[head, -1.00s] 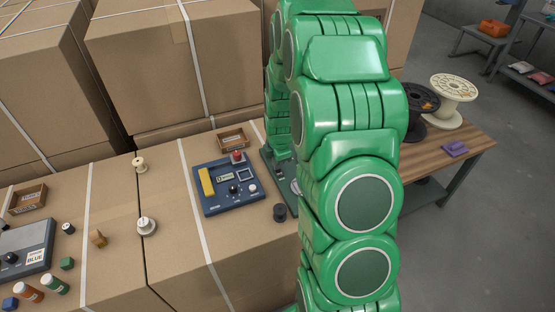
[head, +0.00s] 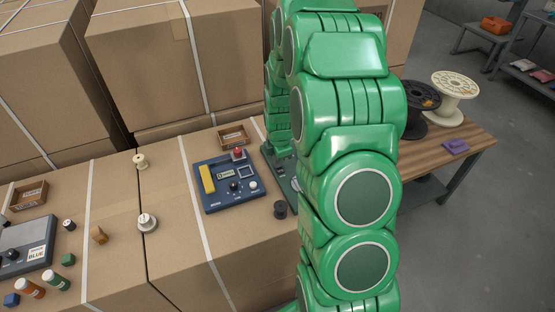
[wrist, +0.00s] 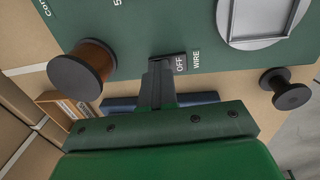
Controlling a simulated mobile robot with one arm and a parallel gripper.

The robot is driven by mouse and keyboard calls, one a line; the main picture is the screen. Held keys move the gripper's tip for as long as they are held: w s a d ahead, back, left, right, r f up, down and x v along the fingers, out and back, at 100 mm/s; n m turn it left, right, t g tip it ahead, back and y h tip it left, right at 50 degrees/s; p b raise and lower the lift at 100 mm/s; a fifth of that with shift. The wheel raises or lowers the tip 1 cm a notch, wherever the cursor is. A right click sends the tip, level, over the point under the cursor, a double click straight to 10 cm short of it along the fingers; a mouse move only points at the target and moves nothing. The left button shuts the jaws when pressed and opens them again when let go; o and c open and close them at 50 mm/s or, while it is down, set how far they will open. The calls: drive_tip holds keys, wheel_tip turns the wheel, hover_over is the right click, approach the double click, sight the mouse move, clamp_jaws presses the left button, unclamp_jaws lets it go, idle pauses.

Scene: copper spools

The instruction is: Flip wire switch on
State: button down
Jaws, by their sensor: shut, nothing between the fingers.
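In the wrist view, a dark green panel (wrist: 150,25) spans the top, with a small dark switch (wrist: 168,62) beside the printed words OFF and WIRE. My gripper (wrist: 160,68) is shut and empty, its fingertips at the switch; I cannot tell whether they touch it. The switch's exact tilt is partly hidden by the fingers. In the head view, part of the dark green unit (head: 272,160) shows just left of my green arm, which hides the rest of it and my gripper.
A copper-coloured spool (wrist: 90,65) is left of the fingers, a small black spool (wrist: 290,88) to the right. A raised grey square frame (wrist: 255,22) is on the panel. A blue control box (head: 212,196) and wooden tray (head: 233,140) stand left of the unit on the cartons.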

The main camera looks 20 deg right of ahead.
sight(281, 171)
drive_tip(key=shift+s, duration=0.6)
drive_tip(key=shift+r, duration=0.1)
wheel_tip(281, 171, up, 14)
drive_tip(key=s, duration=0.2)
idle(0.6)
drive_tip(key=shift+w, duration=0.1)
drive_tip(key=shift+w+d+r+g+y, duration=0.1)
drive_tip(key=shift+w+d+y, duration=0.3)
drive_tip(key=shift+d+y, duration=0.2)
drive_tip(key=shift+w+d+f+g+y, duration=0.1)
drive_tip(key=shift+w+d+y, duration=0.25)
drive_tip(key=shift+d+y, duration=0.25)
drive_tip(key=shift+w+d+r+g+y, duration=0.1)
drive_tip(key=shift+w+d+y, duration=0.35)
drive_tip(key=shift+d, duration=0.25)
